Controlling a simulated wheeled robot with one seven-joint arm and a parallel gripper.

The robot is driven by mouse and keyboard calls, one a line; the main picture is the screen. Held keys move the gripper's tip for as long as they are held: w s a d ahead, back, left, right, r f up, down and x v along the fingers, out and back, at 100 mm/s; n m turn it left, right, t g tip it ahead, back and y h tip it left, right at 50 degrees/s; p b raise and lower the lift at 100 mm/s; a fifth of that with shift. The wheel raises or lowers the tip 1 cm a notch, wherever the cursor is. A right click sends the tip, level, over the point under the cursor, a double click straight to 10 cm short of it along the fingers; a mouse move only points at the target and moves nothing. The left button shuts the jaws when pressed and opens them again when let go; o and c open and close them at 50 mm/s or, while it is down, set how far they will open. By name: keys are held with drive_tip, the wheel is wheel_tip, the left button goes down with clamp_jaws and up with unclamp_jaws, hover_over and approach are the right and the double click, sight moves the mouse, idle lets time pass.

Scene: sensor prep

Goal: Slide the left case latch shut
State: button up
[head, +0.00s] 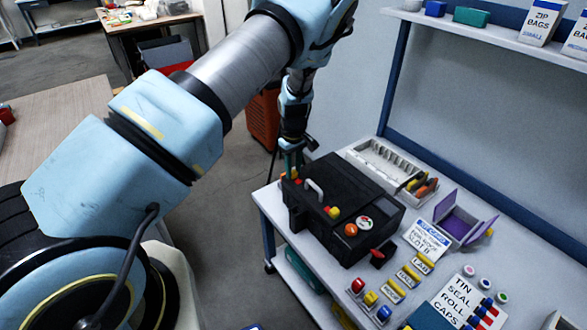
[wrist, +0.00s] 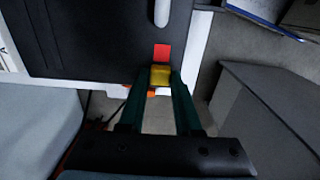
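The black case (head: 365,198) lies closed on the bench, with a pale handle (head: 314,188) on its front side. The left case latch (wrist: 160,76) has a yellow tab at the case's edge, with a red patch (wrist: 162,53) showing beside it toward the case. My gripper (wrist: 161,78) has its two dark green fingers on either side of the yellow tab, which fills the gap between the tips. In the head view my gripper (head: 292,168) points down at the case's left corner and partly hides this latch. The other latch (head: 331,212), yellow and red, is free.
A white tray (head: 385,163) with compartments stands behind the case. A purple open box (head: 460,220), a sign (head: 427,238) and several coloured pieces lie to the right. A red piece (head: 378,256) sits by the case's right end. Floor is open left of the bench.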

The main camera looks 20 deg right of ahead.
clamp_jaws()
idle(0.9)
